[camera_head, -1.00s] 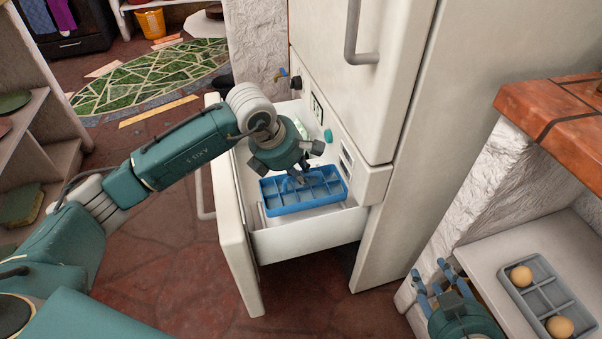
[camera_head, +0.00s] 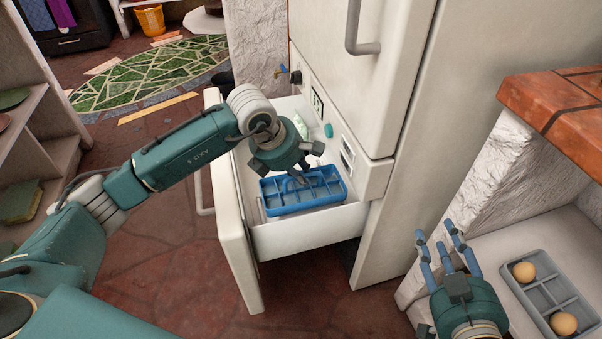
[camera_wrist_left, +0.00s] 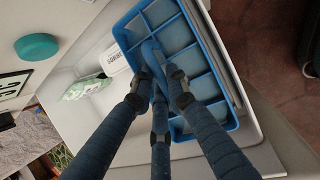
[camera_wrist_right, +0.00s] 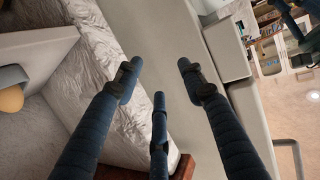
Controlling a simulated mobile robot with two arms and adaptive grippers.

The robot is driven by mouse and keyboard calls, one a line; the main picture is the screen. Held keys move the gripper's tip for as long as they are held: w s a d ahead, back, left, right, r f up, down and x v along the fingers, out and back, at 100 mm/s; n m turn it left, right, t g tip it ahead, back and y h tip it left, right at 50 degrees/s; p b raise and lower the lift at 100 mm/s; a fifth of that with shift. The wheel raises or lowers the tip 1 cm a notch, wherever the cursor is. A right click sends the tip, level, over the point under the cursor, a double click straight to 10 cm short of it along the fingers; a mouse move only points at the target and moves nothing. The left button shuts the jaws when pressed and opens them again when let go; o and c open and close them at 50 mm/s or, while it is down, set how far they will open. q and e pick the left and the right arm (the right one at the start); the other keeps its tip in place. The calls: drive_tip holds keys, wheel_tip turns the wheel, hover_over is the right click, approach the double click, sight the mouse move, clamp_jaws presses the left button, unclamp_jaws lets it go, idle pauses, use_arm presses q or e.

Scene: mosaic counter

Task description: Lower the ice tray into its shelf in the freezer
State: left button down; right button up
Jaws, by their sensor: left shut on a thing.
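The blue ice tray (camera_head: 332,198) is a compartmented tray inside the pulled-out white freezer drawer (camera_head: 300,243), near the drawer's front side in the head view. My left gripper (camera_head: 300,183) is shut on the tray from above. The left wrist view shows the fingers (camera_wrist_left: 162,75) closing on a divider or handle of the tray (camera_wrist_left: 217,62). I cannot tell whether the tray's underside touches the shelf under it. My right gripper (camera_head: 438,243) is open and empty by the lower right shelf; the right wrist view shows its fingers (camera_wrist_right: 158,80) spread apart.
A green-and-white packet (camera_head: 301,127) lies in the drawer behind the tray; it also shows in the left wrist view (camera_wrist_left: 87,87). The fridge body (camera_head: 400,200) rises to the right. A grey tray (camera_head: 548,290) with round tan items is on the right shelf.

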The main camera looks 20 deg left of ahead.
sight(303, 191)
use_arm(q)
drive_tip(key=shift+f+b, duration=0.55)
drive_tip(key=shift+f, duration=0.65)
drive_tip(key=shift+f+b, duration=0.75)
drive_tip(key=shift+b, duration=0.05)
drive_tip(key=shift+f, duration=0.3)
drive_tip(key=shift+f+b, duration=0.3)
drive_tip(key=shift+b, duration=0.15)
use_arm(e)
wheel_tip(303, 191, up, 19)
drive_tip(key=s+a+t+y, duration=0.1)
drive_tip(key=s+t+y, duration=0.1)
drive_tip(key=t, duration=0.7)
drive_tip(key=shift+s+a+t+y, duration=0.2)
drive_tip(key=shift+a+t+y, duration=0.2)
drive_tip(key=shift+y, duration=0.3)
use_arm(q)
drive_tip(key=c, duration=1.6)
unclamp_jaws()
drive_tip(key=shift+c, duration=0.2)
